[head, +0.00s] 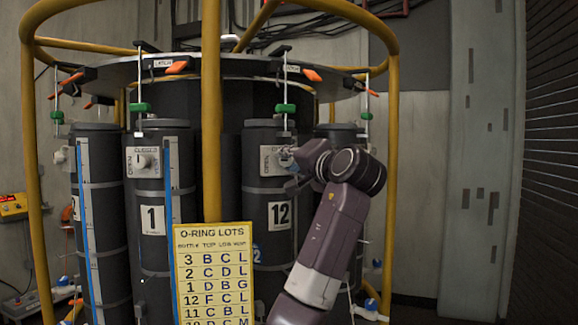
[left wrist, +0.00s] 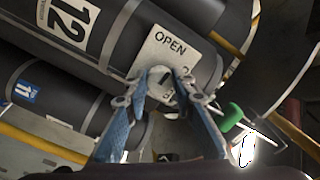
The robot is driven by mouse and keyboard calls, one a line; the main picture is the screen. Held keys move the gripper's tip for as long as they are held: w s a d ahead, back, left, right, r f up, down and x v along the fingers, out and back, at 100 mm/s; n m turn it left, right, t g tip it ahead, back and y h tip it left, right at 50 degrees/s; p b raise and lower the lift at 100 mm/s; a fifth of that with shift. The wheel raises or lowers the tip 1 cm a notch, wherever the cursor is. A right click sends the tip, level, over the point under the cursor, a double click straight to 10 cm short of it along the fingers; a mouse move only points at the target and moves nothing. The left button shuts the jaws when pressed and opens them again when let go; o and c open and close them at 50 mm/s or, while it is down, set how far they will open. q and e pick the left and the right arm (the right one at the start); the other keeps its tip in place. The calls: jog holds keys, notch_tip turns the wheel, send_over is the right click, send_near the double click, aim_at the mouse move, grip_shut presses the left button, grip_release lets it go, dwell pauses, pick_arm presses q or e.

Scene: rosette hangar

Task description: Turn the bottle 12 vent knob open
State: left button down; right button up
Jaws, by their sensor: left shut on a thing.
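Bottle 12 (head: 256,215) is a dark upright cylinder with a white "12" label, right of the yellow post in the head view; it also shows in the left wrist view (left wrist: 120,45). Its vent plate (head: 268,163) is pale and reads "OPEN" at the left; the plate is clear in the left wrist view (left wrist: 165,50). My left gripper (head: 287,160) is at this plate. In the left wrist view its blue fingers (left wrist: 162,85) are shut on the vent knob (left wrist: 158,75), which is partly hidden between them. The knob's exact angle is hard to tell. My right gripper is out of view.
Bottle 1 (head: 150,235) stands to the left with its own knob (head: 143,162). A yellow post (head: 211,120) and the "O-RING LOTS" sign (head: 213,275) stand in front. Green fittings (head: 285,108) hang above the bottles from the round plate. Open floor is at the right.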

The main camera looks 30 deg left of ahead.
pick_arm(q)
jog(key=shift+f+n, duration=0.25)
jog(key=shift+n, duration=0.25)
jog(key=c, duration=1.6)
grip_release()
jog(key=shift+r, duration=0.15)
jog(key=v, duration=1.2)
jog(key=shift+d, duration=0.15)
jog(key=shift+w, duration=0.1)
